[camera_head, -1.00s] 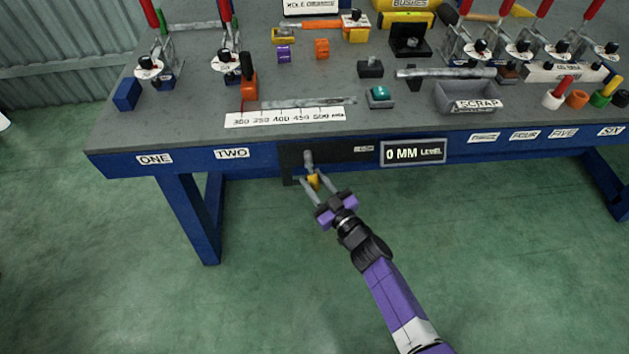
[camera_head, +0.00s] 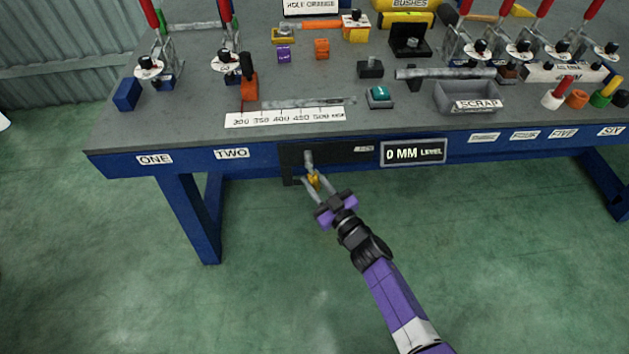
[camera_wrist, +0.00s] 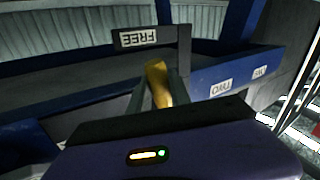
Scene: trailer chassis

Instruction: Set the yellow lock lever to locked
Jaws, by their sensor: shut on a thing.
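The yellow lock lever (camera_head: 314,181) is at the front edge of the blue table, below a grey pivot (camera_head: 308,160) on a dark plate (camera_head: 330,155). My gripper (camera_head: 313,182) is shut on the lever, with one finger on each side of it. In the wrist view the yellow lever (camera_wrist: 157,84) stands between the fingers, and a plate reading FREE (camera_wrist: 138,37) is just beyond it. The fingers hide part of the lever's sides. I see no label reading locked.
The table's blue front rail (camera_head: 232,159) carries labels ONE and TWO to the left of the lever. A blue table leg (camera_head: 190,215) stands at the left. The green floor in front is clear.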

